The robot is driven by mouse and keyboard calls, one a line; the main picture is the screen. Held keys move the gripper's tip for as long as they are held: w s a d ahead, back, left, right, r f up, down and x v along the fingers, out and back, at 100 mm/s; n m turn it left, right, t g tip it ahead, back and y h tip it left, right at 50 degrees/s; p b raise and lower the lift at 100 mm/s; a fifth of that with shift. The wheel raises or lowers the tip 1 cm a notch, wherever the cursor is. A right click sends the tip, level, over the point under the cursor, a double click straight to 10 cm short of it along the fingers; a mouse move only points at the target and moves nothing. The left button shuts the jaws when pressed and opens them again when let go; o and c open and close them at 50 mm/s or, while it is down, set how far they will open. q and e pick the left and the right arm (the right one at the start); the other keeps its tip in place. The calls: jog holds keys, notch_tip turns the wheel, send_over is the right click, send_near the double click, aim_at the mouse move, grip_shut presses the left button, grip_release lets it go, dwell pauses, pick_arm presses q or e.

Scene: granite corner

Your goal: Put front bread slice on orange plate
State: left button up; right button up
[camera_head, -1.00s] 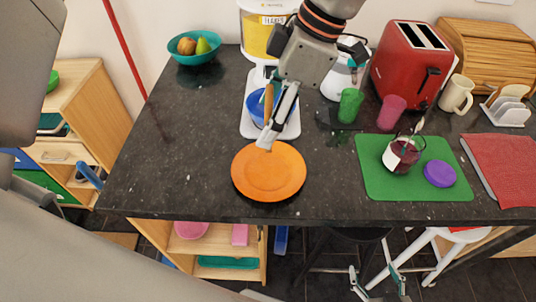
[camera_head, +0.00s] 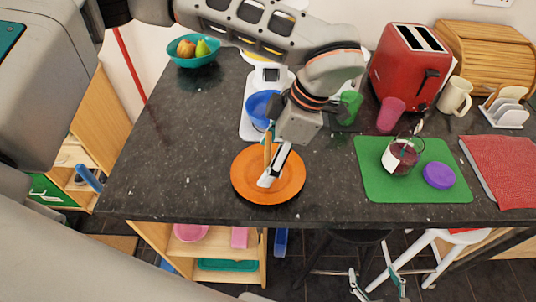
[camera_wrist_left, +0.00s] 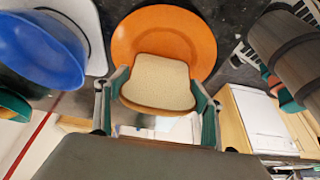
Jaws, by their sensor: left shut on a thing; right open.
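The orange plate (camera_head: 240,185) lies on the dark counter near its front edge; it also shows in the left wrist view (camera_wrist_left: 187,35). My left gripper (camera_head: 269,177) is above the plate, pointing down, shut on a tan bread slice (camera_head: 267,150). In the left wrist view the slice (camera_wrist_left: 160,82) sits between the two fingers, in front of the plate. I cannot tell whether its lower edge touches the plate. My right gripper (camera_head: 377,285) is open and empty, low in front of the counter.
A blue bowl (camera_head: 261,106) on a white stand is behind the plate. A green mat (camera_head: 376,187) with a dark red jar (camera_head: 405,158) and purple lid (camera_head: 438,175) lies to the right. A red toaster (camera_head: 409,66) stands behind. The counter left of the plate is clear.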

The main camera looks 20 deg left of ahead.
pick_arm(q)
jog(key=shift+f, duration=0.1)
jog(key=o, duration=0.9)
jog(key=v, duration=1.2)
